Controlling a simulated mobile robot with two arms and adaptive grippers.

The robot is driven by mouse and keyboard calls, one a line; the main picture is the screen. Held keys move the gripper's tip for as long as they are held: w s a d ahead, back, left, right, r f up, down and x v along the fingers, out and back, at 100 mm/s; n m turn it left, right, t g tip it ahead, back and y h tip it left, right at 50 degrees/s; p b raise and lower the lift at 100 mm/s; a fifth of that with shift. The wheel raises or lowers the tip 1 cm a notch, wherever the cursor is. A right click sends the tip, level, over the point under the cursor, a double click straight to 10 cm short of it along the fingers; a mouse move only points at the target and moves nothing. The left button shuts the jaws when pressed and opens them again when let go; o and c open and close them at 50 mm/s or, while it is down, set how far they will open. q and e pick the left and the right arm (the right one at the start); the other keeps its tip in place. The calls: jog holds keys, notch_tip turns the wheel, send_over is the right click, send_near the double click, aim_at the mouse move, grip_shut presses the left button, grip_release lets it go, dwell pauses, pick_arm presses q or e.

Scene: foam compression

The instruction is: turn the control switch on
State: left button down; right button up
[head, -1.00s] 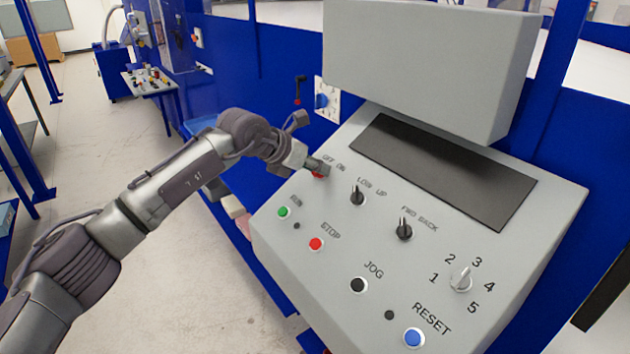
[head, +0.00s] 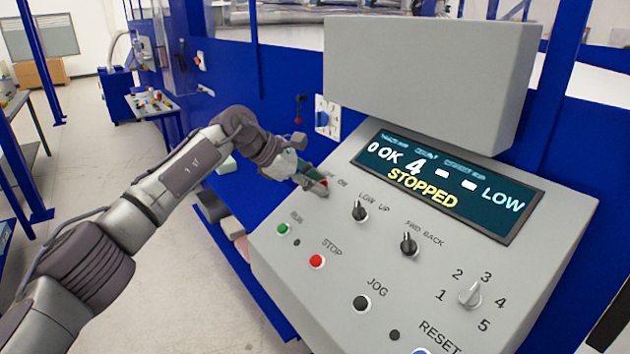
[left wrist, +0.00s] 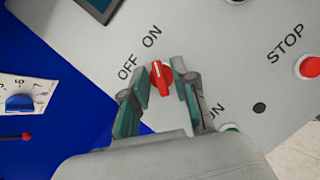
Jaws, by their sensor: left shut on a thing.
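The red control switch (left wrist: 161,77) sits on the grey panel (left wrist: 215,40) below the OFF and ON labels in the left wrist view. Its white mark points up, toward the ON side. My left gripper (left wrist: 161,84) has one finger on each side of the switch and is shut on it. In the head view the left gripper (head: 322,188) reaches the panel's upper left corner and partly hides the switch. The display (head: 445,185) is lit and reads STOPPED, OK, 4 and LOW. My right gripper is not in view.
Black LOW/UP (head: 360,211) and FWD/BACK (head: 408,244) knobs lie to the right of the gripper. Green RUN (head: 283,229) and red STOP (head: 316,261) buttons lie below. A grey hood (head: 425,85) overhangs the display.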

pick_arm(q)
jog(key=shift+r+m, duration=0.15)
jog(key=shift+m, duration=0.45)
jog(key=c, duration=1.2)
grip_release()
jog(key=shift+c, duration=0.2)
jog(key=v, duration=1.2)
jog(key=shift+w, duration=0.25)
